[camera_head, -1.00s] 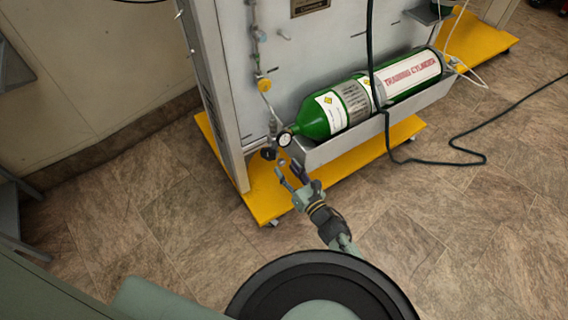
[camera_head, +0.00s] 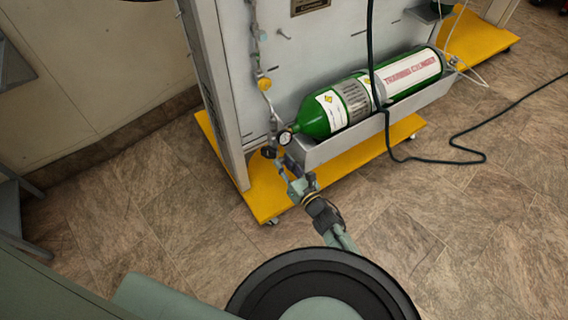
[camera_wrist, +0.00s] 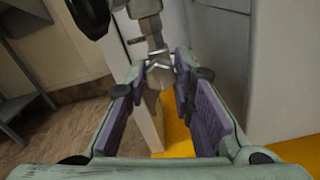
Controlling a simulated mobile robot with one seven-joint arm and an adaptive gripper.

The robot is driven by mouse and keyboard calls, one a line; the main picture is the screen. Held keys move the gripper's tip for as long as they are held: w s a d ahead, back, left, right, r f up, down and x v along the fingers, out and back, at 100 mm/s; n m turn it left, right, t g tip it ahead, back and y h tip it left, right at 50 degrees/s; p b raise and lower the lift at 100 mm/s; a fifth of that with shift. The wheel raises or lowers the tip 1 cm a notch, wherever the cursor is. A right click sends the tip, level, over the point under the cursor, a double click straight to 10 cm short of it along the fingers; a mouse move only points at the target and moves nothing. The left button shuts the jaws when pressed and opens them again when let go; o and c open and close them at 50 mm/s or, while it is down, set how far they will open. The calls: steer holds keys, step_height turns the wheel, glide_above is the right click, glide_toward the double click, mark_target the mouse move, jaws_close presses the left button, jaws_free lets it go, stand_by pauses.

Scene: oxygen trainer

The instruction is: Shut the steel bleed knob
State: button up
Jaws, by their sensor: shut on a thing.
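The steel bleed knob (camera_wrist: 158,76) shows in the wrist view as a small metal piece between the far ends of my fingers, below a steel fitting (camera_wrist: 152,25). My gripper (camera_wrist: 160,70) is shut on it, with the purple pads on either side. In the head view my gripper (camera_head: 283,167) is just below the gauge (camera_head: 285,138) and the black knob (camera_head: 268,152) at the cylinder's neck. The bleed knob is too small and too covered by my fingers to make out there. Its turned position cannot be told.
The green training cylinder (camera_head: 315,117) lies in a grey tray (camera_head: 345,140) on the panel stand, right of my gripper. The stand has a yellow base (camera_head: 262,200). A dark hose (camera_head: 440,163) runs over the floor at right. The front floor is clear.

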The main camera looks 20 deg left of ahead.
jaws_close()
